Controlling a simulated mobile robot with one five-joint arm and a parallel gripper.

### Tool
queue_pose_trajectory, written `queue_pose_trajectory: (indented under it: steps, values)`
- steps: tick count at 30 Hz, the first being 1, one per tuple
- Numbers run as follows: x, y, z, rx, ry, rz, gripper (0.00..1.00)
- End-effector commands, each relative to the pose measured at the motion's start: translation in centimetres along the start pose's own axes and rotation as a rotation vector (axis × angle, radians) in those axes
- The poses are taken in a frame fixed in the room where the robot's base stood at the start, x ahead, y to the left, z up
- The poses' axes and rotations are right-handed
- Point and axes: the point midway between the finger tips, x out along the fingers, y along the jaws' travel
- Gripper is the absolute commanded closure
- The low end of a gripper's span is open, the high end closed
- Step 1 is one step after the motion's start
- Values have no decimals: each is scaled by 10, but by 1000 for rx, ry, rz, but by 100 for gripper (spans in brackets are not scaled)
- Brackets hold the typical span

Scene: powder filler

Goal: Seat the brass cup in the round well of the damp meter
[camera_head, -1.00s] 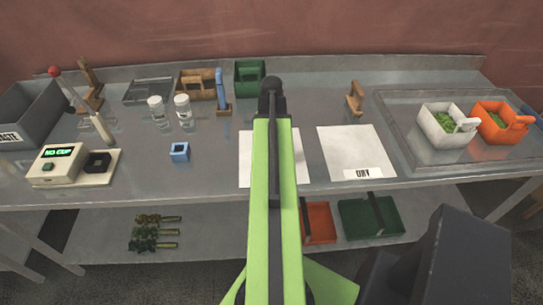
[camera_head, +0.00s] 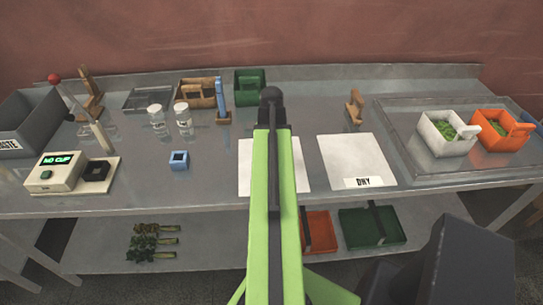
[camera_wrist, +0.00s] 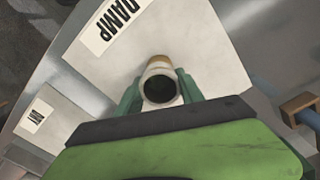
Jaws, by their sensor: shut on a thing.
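The damp meter (camera_head: 50,175) is a cream box at the left end of the bench, with a green display reading NO CUP. Its black well block (camera_head: 97,170) is on the right of its base; the well's inside is too small to make out. In the wrist view my gripper (camera_wrist: 159,88) is shut on the brass cup (camera_wrist: 159,66). The cup's dark mouth faces the camera, with a pale rim and a brownish edge behind. It is in front of a white sheet labelled DAMP (camera_wrist: 195,40). In the head view my arm hides the gripper and cup.
A DRY sheet (camera_head: 352,152) lies right of my arm. A blue square block (camera_head: 179,160), glass jars (camera_head: 157,120) and a blue-handled upright tool (camera_head: 221,100) stand between the meter and my arm. A grey waste bin (camera_head: 30,120) stands behind the meter. A tray (camera_head: 410,145) is at right.

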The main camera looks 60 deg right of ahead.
Motion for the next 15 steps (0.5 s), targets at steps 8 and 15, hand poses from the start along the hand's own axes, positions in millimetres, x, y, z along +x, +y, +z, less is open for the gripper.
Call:
queue_pose_trajectory:
  steps: [8, 15]
  values:
    - [-21, 0, 0, 0, 0, 0, 100]
    - [-56, 16, 2, 5, 0, 0, 100]
